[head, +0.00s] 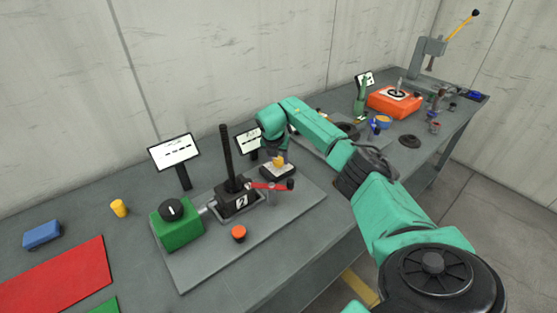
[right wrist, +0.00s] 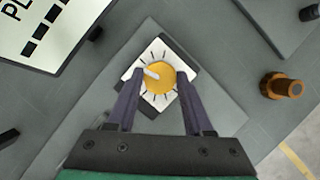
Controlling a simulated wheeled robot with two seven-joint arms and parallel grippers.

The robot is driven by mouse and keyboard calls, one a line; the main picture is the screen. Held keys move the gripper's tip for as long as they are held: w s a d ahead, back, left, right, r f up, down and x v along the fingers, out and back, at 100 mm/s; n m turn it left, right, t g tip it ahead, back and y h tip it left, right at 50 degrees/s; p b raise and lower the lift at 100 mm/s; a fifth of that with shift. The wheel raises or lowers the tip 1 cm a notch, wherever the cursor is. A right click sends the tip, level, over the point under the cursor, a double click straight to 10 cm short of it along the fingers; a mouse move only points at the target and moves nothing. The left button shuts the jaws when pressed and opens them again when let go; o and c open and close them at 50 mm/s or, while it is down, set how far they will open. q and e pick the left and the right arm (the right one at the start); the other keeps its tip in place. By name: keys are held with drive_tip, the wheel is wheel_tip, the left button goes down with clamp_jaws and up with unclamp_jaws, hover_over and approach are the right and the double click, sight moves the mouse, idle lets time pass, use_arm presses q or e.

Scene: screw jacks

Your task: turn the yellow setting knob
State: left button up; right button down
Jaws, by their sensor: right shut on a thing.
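The yellow setting knob (right wrist: 159,79) sits on a white dial plate with black tick marks, and a pale pointer on it points to the upper left in the right wrist view. In the head view the knob (head: 279,161) shows small on its dark base with a white face, at the back of the grey plate. My right gripper (right wrist: 160,76) comes down over it and is shut on it, one dark finger on each side. My left gripper is in neither view.
A black screw jack (head: 236,197) with a tall spindle and red lever stands left of the knob, beside a green box (head: 177,224) with a black dial. A sign (head: 248,141) stands close behind the knob. An orange-red button (head: 239,233) is in front.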

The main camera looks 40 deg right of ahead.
drive_tip(key=shift+w+m+g+b, duration=0.1)
drive_tip(key=shift+m+g+b, duration=0.45)
drive_tip(key=shift+m, duration=0.75)
drive_tip(key=shift+c, duration=1.4)
unclamp_jaws()
drive_tip(key=shift+r, duration=0.1)
drive_tip(key=b+v, duration=0.3)
drive_tip(key=v, duration=1.1)
drive_tip(key=shift+a, duration=0.4)
drive_tip(key=shift+r, duration=0.2)
